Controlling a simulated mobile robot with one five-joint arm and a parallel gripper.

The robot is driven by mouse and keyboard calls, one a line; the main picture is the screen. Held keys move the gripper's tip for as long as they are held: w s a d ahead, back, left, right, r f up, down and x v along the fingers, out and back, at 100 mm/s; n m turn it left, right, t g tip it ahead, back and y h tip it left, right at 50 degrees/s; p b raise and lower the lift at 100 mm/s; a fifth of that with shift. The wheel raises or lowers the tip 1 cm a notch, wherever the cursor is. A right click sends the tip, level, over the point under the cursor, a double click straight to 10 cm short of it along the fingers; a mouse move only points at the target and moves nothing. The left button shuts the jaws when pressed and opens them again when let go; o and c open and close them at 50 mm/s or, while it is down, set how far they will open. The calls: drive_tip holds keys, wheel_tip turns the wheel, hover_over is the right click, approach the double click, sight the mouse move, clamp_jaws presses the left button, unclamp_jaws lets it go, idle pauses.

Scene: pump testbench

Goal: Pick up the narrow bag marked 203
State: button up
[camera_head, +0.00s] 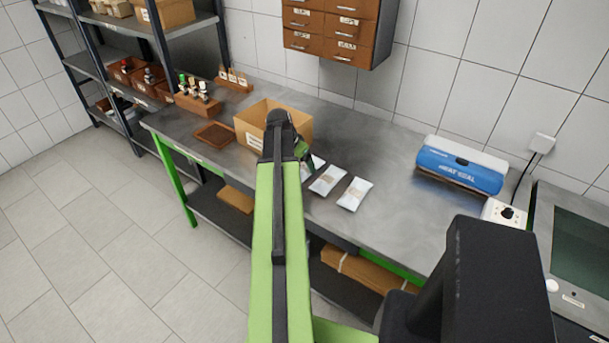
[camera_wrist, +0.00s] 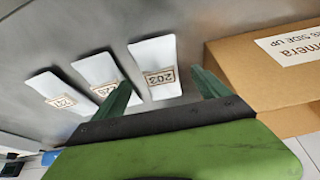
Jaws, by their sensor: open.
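The narrow white bag marked 203 (camera_wrist: 157,55) lies flat on the metal bench, its brown label toward my gripper. In the head view it is the bag nearest the carton, partly hidden behind my arm, with a white corner (camera_head: 318,162) showing. My gripper (camera_wrist: 161,78) is open and empty, its two green fingers on either side of the bag's label end in the wrist view. Whether the fingers touch the bench is unclear. In the head view my gripper (camera_head: 305,157) is small and partly covered by my arm.
Two similar white bags, a middle one (camera_head: 328,180) and an outer one (camera_head: 355,194), lie beside it. An open cardboard carton (camera_head: 250,135) stands close on the other side. A blue heat sealer (camera_head: 461,166) sits at the right. The bench between bags and sealer is clear.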

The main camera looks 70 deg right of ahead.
sight(304, 168)
drive_tip(key=shift+b+x, duration=1)
drive_tip(key=shift+x, duration=0.75)
drive_tip(key=shift+s+f, duration=0.15)
drive_tip(key=shift+f, duration=0.05)
drive_tip(key=shift+c, duration=0.3)
drive_tip(key=c, duration=1.6)
drive_tip(key=shift+r, duration=0.15)
wheel_tip(304, 168, up, 5)
drive_tip(key=p, duration=0.4)
drive_tip(key=shift+p, duration=0.3)
drive_tip(key=s+r+p, duration=0.5)
drive_tip(key=s, duration=0.6)
drive_tip(key=shift+s+a+r+p, duration=0.25)
drive_tip(key=shift+s+a+p, duration=0.1)
drive_tip(key=shift+a+p, duration=0.1)
